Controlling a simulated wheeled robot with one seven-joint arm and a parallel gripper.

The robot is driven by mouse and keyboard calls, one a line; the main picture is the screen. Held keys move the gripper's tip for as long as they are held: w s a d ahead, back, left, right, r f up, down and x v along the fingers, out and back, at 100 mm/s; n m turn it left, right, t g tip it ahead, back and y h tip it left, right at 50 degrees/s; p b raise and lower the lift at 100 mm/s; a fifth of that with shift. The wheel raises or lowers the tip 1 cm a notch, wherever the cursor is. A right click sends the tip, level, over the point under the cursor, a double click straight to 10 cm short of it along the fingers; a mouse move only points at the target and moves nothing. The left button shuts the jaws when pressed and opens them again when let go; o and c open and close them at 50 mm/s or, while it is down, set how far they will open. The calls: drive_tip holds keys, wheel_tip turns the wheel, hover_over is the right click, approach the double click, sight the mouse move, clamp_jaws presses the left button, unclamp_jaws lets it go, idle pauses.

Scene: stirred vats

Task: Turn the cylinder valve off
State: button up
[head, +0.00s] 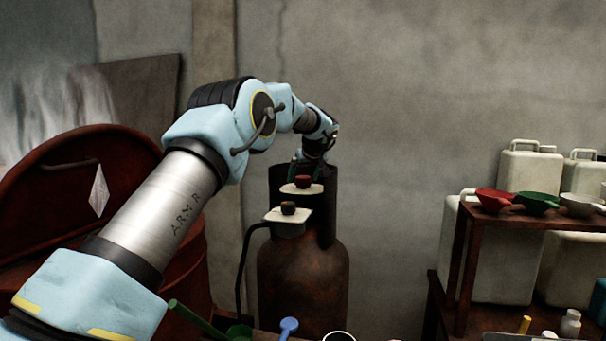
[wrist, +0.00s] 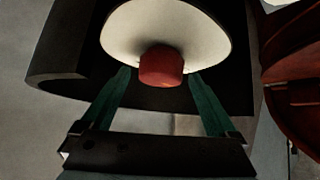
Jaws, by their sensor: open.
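The rusty brown gas cylinder (head: 303,285) stands against the back wall with a dark collar (head: 322,215) around its top. A red knob (head: 302,182) on a pale round disc sits at the collar; the wrist view shows the knob (wrist: 161,66) and its disc (wrist: 165,25) close up. In the head view my gripper (head: 306,162) is just above the disc.
A large dark red round lid (head: 80,190) and vat stand at the left. A dark hose (head: 243,270) runs down beside the cylinder. At the right, a shelf (head: 540,221) holds coloured bowls, with white jerrycans (head: 530,180) behind. The dark collar wall closely surrounds the knob.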

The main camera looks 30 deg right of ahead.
drive_tip(key=shift+w+f, duration=0.4)
drive_tip(key=shift+f, duration=0.05)
drive_tip(key=c, duration=1.4)
drive_tip(key=shift+o, duration=0.2)
